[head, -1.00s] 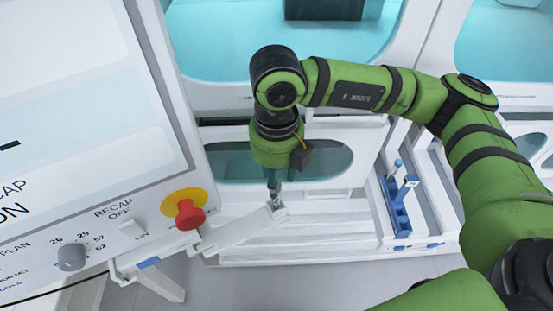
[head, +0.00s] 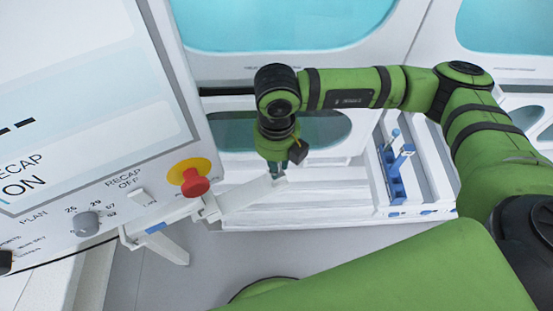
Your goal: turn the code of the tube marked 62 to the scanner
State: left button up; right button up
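My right gripper (head: 278,172) points down at the far end of a narrow white track (head: 240,196). Its fingers are small, dark and close to a small thing at that end, probably a tube, which they mostly hide. I cannot tell whether they are shut on it. A blue rack (head: 393,182) stands to the right, with a blue-topped tube (head: 395,134) and another piece with a pale, marked top (head: 407,150). No number 62 is readable on a tube, and I cannot pick out the scanner for certain. My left gripper is not in view.
A large control panel (head: 120,150) fills the left, with a red button (head: 194,182) on yellow and a grey knob (head: 87,223). White ribbed steps (head: 330,208) lie between track and rack. A glazed white cabinet stands behind.

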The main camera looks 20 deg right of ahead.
jog(key=shift+r, duration=0.25)
grip_shut()
dwell(0.4)
jog(key=shift+f+m+b, duration=0.1)
jog(key=shift+m+b, duration=0.4)
jog(key=shift+m, duration=1.1)
jog(key=shift+m+b, duration=0.5)
jog(key=shift+m, duration=1.2)
